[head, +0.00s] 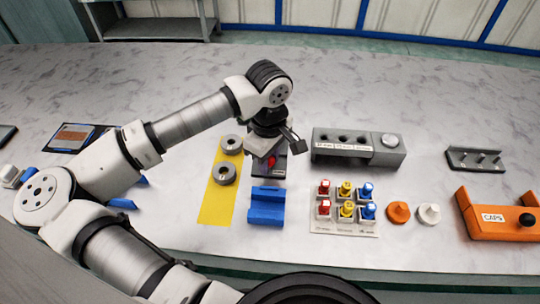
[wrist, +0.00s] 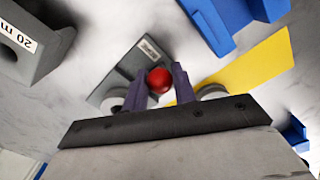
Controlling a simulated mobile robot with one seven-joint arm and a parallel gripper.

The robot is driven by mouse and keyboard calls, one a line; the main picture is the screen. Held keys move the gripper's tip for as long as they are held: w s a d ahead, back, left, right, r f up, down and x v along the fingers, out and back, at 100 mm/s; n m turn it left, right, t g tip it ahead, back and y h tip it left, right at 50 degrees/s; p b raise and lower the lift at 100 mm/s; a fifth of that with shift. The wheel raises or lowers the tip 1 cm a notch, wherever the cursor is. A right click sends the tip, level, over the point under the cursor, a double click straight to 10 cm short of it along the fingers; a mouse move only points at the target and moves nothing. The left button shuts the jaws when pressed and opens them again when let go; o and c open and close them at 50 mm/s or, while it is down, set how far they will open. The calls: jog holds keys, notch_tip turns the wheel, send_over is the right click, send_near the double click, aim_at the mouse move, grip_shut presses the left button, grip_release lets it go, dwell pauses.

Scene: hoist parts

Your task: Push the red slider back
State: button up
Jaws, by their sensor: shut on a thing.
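The red slider's round knob (wrist: 159,80) sits between the two fingers of my gripper (wrist: 160,78) in the wrist view. The fingers are shut on it from both sides. It belongs to a dark grey block with a small white label (wrist: 125,68), lying flat on the table. In the head view a bit of the red knob (head: 271,161) shows below my gripper (head: 270,155), above the grey block (head: 280,172). The gripper and wrist hide most of the block's far part there, and the slider's track is hidden.
A yellow strip (head: 216,205) with grey rings (head: 225,174) lies just left. A blue block (head: 266,207) is in front. A grey holed block (head: 340,155) stands to the right.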

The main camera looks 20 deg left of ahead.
jog(key=shift+w+a, duration=0.15)
jog(key=shift+w, duration=0.35)
dwell(0.9)
jog(key=o, duration=0.7)
jog(key=shift+r+p, duration=1)
jog(key=shift+r, duration=2.5)
